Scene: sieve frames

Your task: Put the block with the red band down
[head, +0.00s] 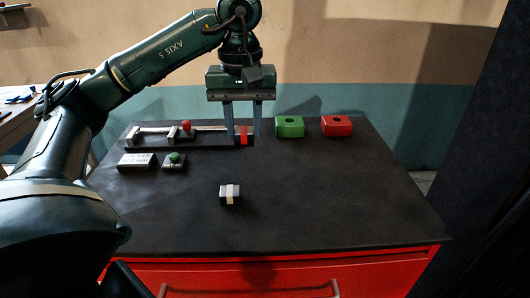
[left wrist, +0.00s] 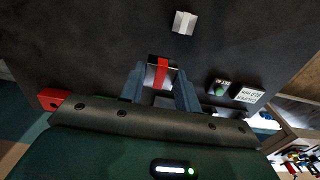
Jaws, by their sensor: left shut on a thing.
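The block with the red band (head: 244,139) is dark with a red stripe. In the head view it is between the fingertips of my left gripper (head: 243,134), at the right end of the dark rail fixture (head: 160,143). In the left wrist view the banded block (left wrist: 159,73) sits between both fingers of the left gripper (left wrist: 160,88), which is shut on it. I cannot tell whether its underside touches anything. A similar block with a pale band (head: 230,195) lies alone on the black table top (head: 320,200). My right gripper is not in view.
A green box (head: 289,126) and a red box (head: 336,126), each with a dark hole on top, stand at the back right. A pale labelled plate (head: 136,161) and a green button (head: 174,157) are at the left.

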